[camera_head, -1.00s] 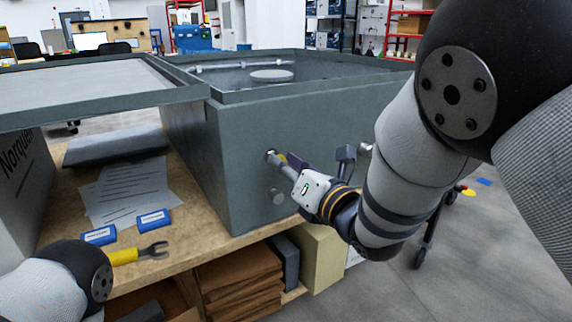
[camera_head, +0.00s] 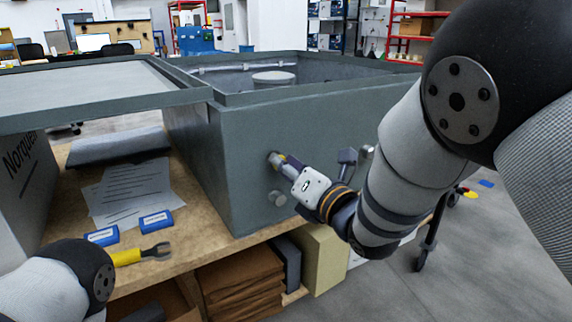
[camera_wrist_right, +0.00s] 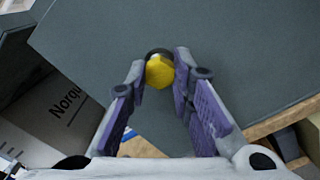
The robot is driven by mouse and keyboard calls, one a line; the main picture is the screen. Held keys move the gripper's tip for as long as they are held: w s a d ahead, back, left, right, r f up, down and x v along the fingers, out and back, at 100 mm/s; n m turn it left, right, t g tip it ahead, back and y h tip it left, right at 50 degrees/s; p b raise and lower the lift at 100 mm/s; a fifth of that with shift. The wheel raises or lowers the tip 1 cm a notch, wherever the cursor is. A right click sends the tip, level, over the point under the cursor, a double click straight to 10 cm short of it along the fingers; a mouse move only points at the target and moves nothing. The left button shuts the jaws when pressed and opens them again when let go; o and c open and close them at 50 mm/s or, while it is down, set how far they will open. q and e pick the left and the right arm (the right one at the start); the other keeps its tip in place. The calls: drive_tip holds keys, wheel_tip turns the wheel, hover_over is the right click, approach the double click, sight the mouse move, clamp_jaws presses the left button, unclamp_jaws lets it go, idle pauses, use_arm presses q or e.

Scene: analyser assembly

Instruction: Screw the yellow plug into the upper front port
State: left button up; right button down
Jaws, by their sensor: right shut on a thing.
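The yellow plug (camera_wrist_right: 160,73) shows in the right wrist view between the two fingertips of my right gripper (camera_wrist_right: 160,70). It sits against a dark round opening, the upper front port (camera_wrist_right: 158,53), on the grey wall of the box. The plug covers most of the port, and how deep it sits I cannot tell. In the head view my right gripper (camera_head: 283,163) reaches the front wall of the grey analyser box (camera_head: 232,135), its fingers shut on the plug. Only a link of my left arm shows at the lower left; its gripper is out of view.
A yellow-handled tool (camera_head: 140,255), blue labelled boxes (camera_head: 155,220) and papers (camera_head: 130,190) lie on the wooden bench. A grey lid panel (camera_head: 90,85) juts out at left.

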drive_tip(key=m+p, duration=0.1)
drive_tip(key=m, duration=1)
drive_tip(key=m+p, duration=0.1)
drive_tip(key=m, duration=1)
drive_tip(key=shift+a+f+m, duration=0.1)
drive_tip(key=shift+f+m, duration=0.1)
drive_tip(key=shift+m, duration=0.1)
drive_tip(key=c, duration=1.5)
unclamp_jaws()
drive_tip(key=shift+c, duration=0.2)
drive_tip(key=n, duration=0.3)
drive_tip(key=n+p, duration=0.1)
drive_tip(key=n, duration=0.2)
drive_tip(key=r+n, duration=0.1)
drive_tip(key=n, duration=0.3)
drive_tip(key=shift+a+p, duration=0.15)
drive_tip(key=shift+p, duration=0.25)
drive_tip(key=shift+o, duration=1.1)
drive_tip(key=shift+f+n, duration=0.15)
drive_tip(key=shift+n, duration=0.95)
use_arm(q)
drive_tip(key=w+r+t, duration=0.2)
drive_tip(key=w+r, duration=0.3)
drive_tip(key=shift+w, duration=0.15)
use_arm(e)
drive_tip(key=n, duration=1.1)
drive_tip(key=shift+d+n, duration=0.2)
drive_tip(key=shift+n, duration=0.1)
